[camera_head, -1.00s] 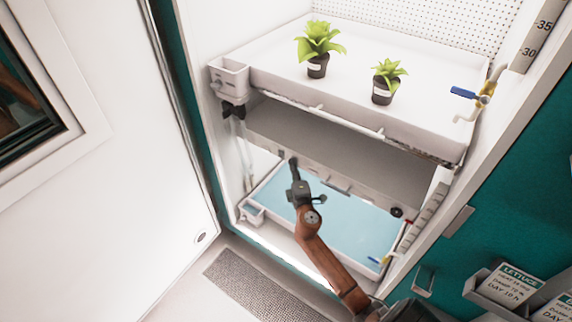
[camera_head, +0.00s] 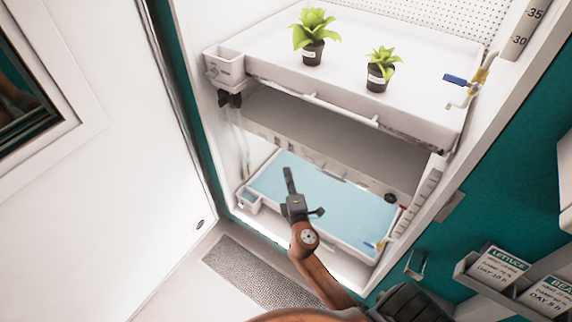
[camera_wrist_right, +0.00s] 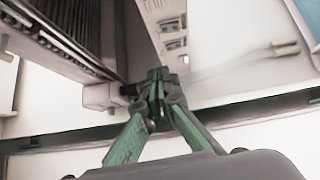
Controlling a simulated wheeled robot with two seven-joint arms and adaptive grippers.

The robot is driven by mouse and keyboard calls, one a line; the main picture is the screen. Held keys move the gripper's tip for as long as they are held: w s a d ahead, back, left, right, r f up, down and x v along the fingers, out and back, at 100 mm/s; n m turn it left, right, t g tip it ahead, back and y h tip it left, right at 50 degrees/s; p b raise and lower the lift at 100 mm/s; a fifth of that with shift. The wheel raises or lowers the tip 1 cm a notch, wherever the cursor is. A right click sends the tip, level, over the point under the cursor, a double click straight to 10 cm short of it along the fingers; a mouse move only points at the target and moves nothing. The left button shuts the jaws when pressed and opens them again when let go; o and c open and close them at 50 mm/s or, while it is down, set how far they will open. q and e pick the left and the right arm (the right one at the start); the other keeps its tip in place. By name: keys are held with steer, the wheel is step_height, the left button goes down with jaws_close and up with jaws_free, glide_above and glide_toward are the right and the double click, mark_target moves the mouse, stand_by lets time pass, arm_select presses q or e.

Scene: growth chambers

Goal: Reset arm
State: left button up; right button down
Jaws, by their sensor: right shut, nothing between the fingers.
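My right gripper (camera_head: 289,180) is in front of the lower shelf of the open growth chamber, over the near part of the blue-surfaced lower tray (camera_head: 350,215) in the picture. The right wrist view shows its green-sided fingers (camera_wrist_right: 158,90) closed together with nothing between them. The arm behind it is orange-brown and comes up from the bottom of the head view. My left gripper is not in view.
Two potted green plants (camera_head: 313,50) (camera_head: 380,70) stand on the white upper tray (camera_head: 420,100). A blue-handled valve (camera_head: 456,80) is at its right. A white door (camera_head: 110,180) stands at left. A label rack (camera_head: 475,278) is at lower right. A grey mat (camera_head: 250,272) lies on the floor.

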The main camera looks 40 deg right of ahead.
steer(key=shift+s+a, duration=0.25)
steer(key=shift+s, duration=0.25)
